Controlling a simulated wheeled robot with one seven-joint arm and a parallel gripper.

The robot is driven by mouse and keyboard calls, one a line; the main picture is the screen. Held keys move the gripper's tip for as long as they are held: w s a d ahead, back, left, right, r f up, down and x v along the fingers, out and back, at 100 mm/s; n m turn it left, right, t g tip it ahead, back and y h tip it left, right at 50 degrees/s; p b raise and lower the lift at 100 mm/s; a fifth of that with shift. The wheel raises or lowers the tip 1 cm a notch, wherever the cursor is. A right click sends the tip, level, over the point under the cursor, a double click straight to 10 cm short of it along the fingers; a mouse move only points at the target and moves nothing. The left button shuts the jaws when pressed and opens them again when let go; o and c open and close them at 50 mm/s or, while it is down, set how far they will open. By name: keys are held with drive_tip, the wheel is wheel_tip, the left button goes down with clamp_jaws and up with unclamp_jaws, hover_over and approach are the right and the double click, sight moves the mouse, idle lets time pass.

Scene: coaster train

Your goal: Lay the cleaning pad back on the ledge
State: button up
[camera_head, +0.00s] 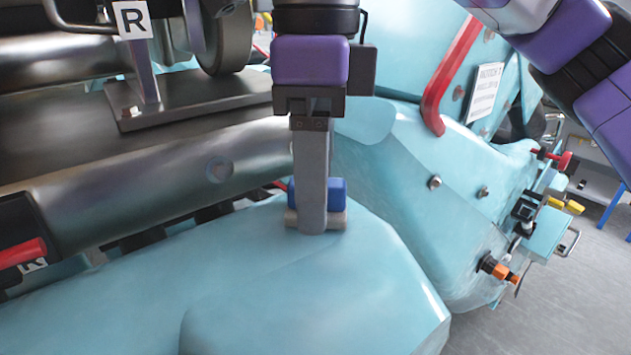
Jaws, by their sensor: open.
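The cleaning pad, seemingly the small block with a blue top (337,193) and a beige lower layer (336,220), sits on the light-blue ledge (250,290). My gripper (312,225) points straight down over it, its fingers at the pad's height. The near finger hides the middle of the pad, which shows on both sides of it. The far finger is hidden behind the near one. The gripper is open. I cannot tell whether a finger touches the pad.
Dark metal rollers and a bracket marked R (133,20) stand at the left. A red handle (450,75) and a white notice (485,92) are on the blue body at the right. Orange and yellow fittings (497,268) stick out at the far right. The ledge's front is clear.

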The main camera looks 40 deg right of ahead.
wheel_tip(320, 180, up, 7)
drive_tip(key=shift+b, duration=0.5)
idle(0.3)
